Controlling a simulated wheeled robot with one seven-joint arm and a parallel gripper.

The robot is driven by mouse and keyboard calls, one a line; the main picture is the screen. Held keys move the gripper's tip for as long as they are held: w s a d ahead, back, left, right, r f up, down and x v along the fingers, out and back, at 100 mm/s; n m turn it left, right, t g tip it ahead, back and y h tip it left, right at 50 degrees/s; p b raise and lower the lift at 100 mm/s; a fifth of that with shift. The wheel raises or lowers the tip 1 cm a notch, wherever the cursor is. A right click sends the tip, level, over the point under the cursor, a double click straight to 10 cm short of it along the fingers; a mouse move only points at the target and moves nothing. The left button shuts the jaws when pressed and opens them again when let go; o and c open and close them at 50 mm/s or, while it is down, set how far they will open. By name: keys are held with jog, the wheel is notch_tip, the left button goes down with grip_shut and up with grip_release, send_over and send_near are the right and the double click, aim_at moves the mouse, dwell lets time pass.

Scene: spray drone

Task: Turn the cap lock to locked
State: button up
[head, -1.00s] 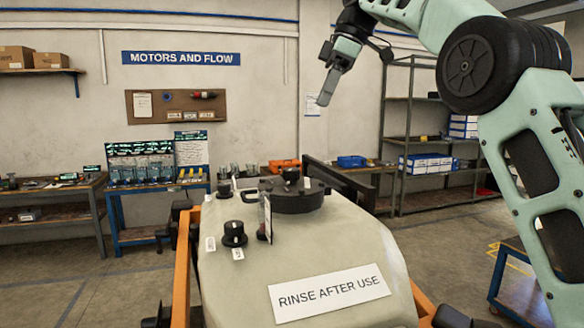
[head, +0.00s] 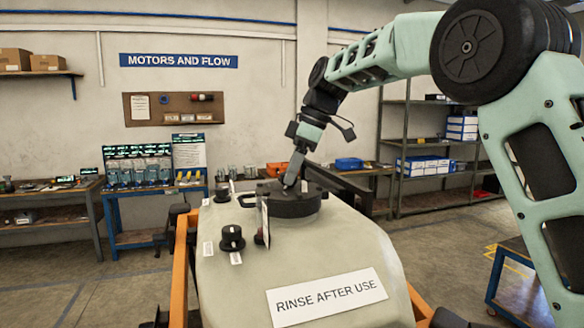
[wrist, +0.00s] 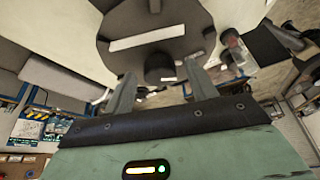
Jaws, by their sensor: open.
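The black round cap (head: 285,206) sits on top of the pale tank (head: 330,243). It is a dark disc with a white label strip in the wrist view (wrist: 120,22). A small dark knob (wrist: 158,66) stands on it, and I take this as the cap lock. My gripper (head: 289,180) points down over the cap. In the wrist view my gripper (wrist: 160,74) is open, with one finger on each side of the knob. I cannot tell if either finger touches it. In the head view the gripper mostly hides the knob, and its pointing direction is unclear.
Another black knob (head: 231,238) with white labels stands on the tank, beside an upright thin plate (head: 265,222). A smaller black knob (head: 222,192) is farther back. An orange frame (head: 181,265) borders the tank. Workbenches and shelves stand along the back wall.

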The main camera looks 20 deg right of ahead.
jog(key=shift+a+f, duration=0.1)
jog(key=shift+f, duration=0.25)
jog(key=c, duration=1)
